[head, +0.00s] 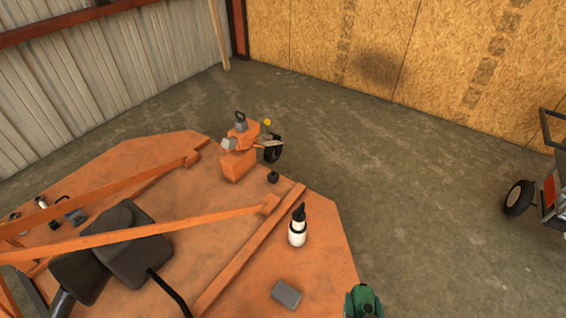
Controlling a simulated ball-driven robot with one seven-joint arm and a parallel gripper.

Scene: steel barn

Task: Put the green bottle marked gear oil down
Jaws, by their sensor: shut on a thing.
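A green bottle (363,302) with a darker green top shows at the bottom edge of the head view, right of centre. Its lower part is cut off by the frame, and no marking on it can be read. I cannot tell what it rests on or what holds it. It appears beside the right front edge of a broad orange deck (240,225). My gripper is not in view.
A wheeled cart (548,192) stands right; concrete floor (430,220) between is clear.

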